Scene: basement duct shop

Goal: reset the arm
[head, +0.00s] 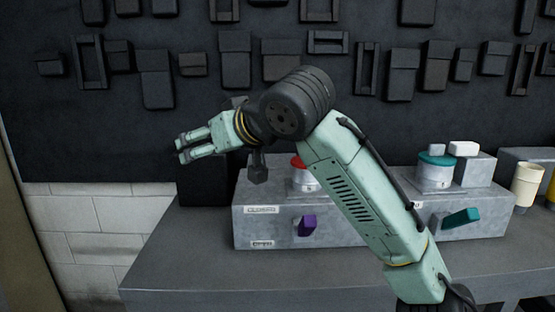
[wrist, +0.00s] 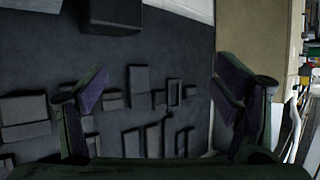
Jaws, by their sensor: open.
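My gripper (head: 180,148) is at the left of the head view, held in the air above the left end of the grey bench. Its pale green fingers point left and are apart, with nothing between them. In the wrist view my gripper (wrist: 158,100) shows one finger at each side with a wide empty gap, facing a dark wall. My arm reaches up from the lower right and bends at a black joint. It hides part of the metal box behind it.
A grey metal box (head: 270,225) on the bench (head: 190,265) carries a red-topped button (head: 297,162), a teal-topped button (head: 436,174), a purple switch (head: 307,225) and a teal switch (head: 461,218). A cream cup (head: 526,186) stands at right. Dark blocks line the wall (head: 120,150).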

